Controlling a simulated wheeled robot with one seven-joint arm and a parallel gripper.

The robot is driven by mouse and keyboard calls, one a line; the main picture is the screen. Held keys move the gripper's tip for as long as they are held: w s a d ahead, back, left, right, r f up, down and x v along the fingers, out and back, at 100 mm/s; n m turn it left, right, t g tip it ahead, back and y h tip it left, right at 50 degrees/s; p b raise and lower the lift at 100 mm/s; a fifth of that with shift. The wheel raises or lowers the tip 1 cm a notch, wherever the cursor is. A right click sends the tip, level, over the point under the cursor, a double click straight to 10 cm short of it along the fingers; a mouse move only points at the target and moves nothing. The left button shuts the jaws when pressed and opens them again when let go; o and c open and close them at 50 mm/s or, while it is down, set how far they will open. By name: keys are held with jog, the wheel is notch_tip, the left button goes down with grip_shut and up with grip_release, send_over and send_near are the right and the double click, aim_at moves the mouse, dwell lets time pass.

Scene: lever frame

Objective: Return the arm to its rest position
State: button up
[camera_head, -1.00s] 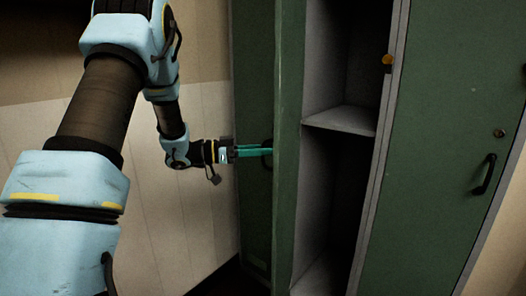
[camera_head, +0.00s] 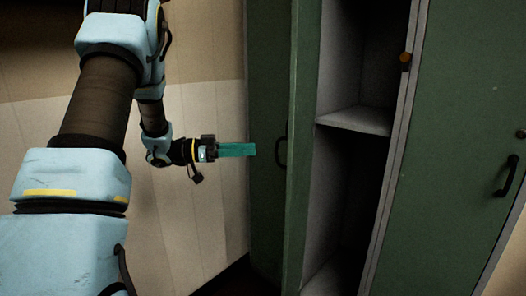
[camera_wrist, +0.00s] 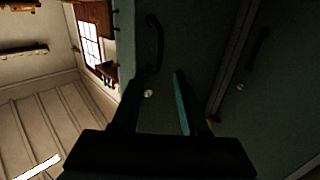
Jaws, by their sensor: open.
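My gripper (camera_head: 250,150) is at the left of the open locker door in the head view, its teal fingers pointing right. In the wrist view my gripper (camera_wrist: 155,85) shows two fingers spread apart with nothing between them. The open green locker door (camera_head: 302,140) stands swung out to the left. Its dark handle (camera_head: 281,152) is just right of the fingertips, with a small gap. In the wrist view a dark handle (camera_wrist: 155,42) lies beyond the fingers, on a green panel.
The open locker shows a grey shelf (camera_head: 358,121) and dark compartments. A closed green locker door (camera_head: 455,130) with a dark handle (camera_head: 507,176) stands at the right. A pale panelled wall (camera_head: 200,210) is behind my arm at the left.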

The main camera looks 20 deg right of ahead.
jog(key=shift+v, duration=1.1)
jog(key=shift+w, duration=0.1)
